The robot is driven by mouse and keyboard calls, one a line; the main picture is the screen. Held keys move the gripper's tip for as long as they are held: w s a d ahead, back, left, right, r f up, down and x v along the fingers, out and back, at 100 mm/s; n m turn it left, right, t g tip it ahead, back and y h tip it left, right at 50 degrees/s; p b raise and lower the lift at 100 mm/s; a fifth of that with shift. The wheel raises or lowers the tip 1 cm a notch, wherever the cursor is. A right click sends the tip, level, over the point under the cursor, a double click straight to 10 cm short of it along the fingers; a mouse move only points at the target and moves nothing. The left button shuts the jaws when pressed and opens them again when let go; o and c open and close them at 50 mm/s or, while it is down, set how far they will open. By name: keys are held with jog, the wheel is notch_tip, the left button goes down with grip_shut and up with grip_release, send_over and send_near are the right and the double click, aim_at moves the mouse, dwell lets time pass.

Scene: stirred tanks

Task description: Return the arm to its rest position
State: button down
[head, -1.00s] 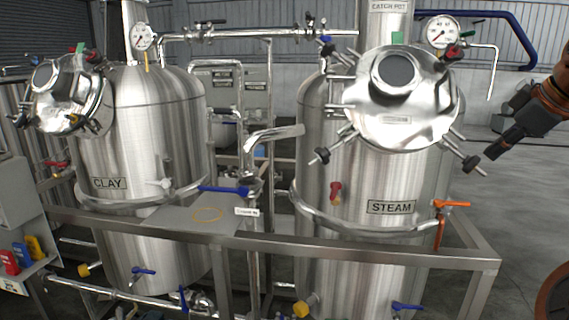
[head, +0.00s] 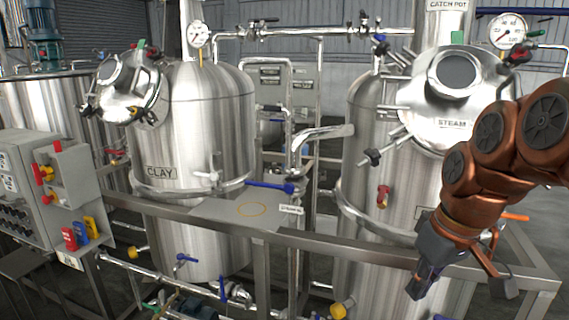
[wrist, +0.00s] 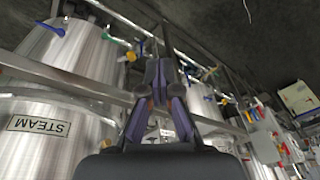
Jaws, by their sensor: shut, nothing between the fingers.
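My gripper (head: 425,292) hangs at the lower right of the head view, fingers pointing down, in front of the steel rail and the lower STEAM tank (head: 372,255). My copper-coloured arm is bent above it and covers part of that tank and its label. In the wrist view my gripper (wrist: 161,72) has its fingers together, with nothing between them. The STEAM label (wrist: 38,125) shows at the left there. I cannot tell the exact gap between my gripper and the rail.
The CLAY tank (head: 205,120) stands left of centre, its round lid (head: 128,92) swung to the left. The steel rail (head: 345,243) crosses in front of both tanks. A grey control box (head: 25,180) and small padlocks (head: 80,232) are at the far left. A blue-handled valve (head: 270,187) sits between the tanks.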

jog(key=s+a+f+m+g, duration=0.1)
jog(key=s+a+f+m, duration=0.1)
jog(key=s+f, duration=0.6)
jog(key=s+a+f+m+g+h, duration=0.1)
jog(key=s+f+m+g, duration=0.1)
jog(key=s+f, duration=0.6)
jog(key=shift+s+a+f+g+h, duration=0.2)
jog(key=shift+s+a+g+h, duration=0.15)
jog(key=shift+s, duration=0.9)
jog(key=shift+a, duration=0.1)
